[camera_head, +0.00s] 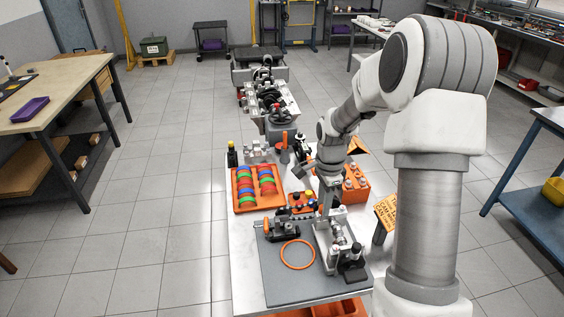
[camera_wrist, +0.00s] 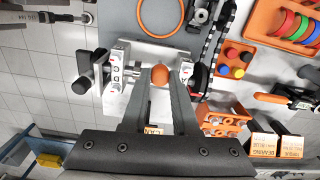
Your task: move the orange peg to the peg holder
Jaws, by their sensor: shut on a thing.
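The orange peg (camera_wrist: 160,75) shows as a round orange end between my fingertips in the wrist view. My gripper (camera_wrist: 160,84) is shut on it; the fingers hide most of its length. In the head view my gripper (camera_head: 328,203) points down over the right part of the bench, and I cannot make out the peg there. In the head view the peg holder (camera_head: 303,209) is just left of my gripper.
An orange ring (camera_head: 297,254) lies on the grey mat (camera_head: 285,287). An orange tray (camera_head: 242,206) of coloured rings stands left of the holder. An orange bin (camera_head: 354,184) stands behind.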

